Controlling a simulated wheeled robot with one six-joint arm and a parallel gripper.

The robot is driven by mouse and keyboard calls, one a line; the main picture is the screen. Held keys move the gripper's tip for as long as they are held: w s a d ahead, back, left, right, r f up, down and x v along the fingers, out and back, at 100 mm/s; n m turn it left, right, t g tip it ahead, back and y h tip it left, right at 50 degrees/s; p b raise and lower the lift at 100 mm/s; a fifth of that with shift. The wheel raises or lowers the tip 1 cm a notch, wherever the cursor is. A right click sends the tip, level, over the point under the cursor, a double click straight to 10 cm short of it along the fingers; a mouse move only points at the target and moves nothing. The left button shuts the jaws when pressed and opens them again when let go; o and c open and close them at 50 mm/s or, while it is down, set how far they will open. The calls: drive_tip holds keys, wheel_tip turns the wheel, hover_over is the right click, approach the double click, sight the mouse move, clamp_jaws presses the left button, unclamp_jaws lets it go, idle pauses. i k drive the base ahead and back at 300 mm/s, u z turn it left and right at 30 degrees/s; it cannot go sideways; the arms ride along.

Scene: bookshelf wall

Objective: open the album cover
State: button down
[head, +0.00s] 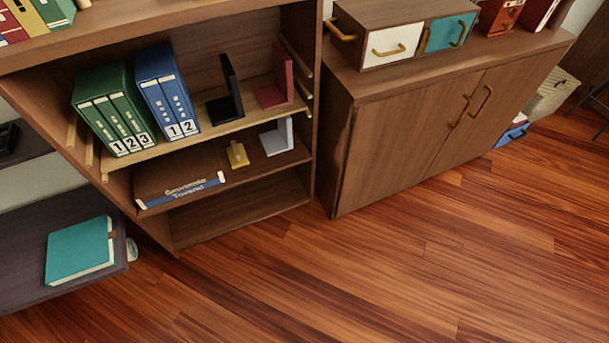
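A teal book that looks like the album (78,250) lies flat on a dark low surface (30,285) at the left. Its cover is closed, and its pale page edges show at the right and front. A small brown tab (112,235) is at its right edge; I cannot tell what it is. My gripper is not in view.
An open bookshelf (240,195) behind holds green binders (115,108), blue binders (166,92) and bookends (273,85). A closed wooden cabinet (400,130) stands right of it. A small pale object (132,249) is beside the low surface. The wooden floor (380,270) is clear.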

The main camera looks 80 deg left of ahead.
sight(77, 249)
drive_tip(key=i, duration=0.8)
drive_tip(key=u, duration=4.5)
drive_tip(key=k, duration=0.5)
drive_tip(key=z, duration=0.9)
drive_tip(key=i, duration=0.9)
drive_tip(key=u, duration=1.6)
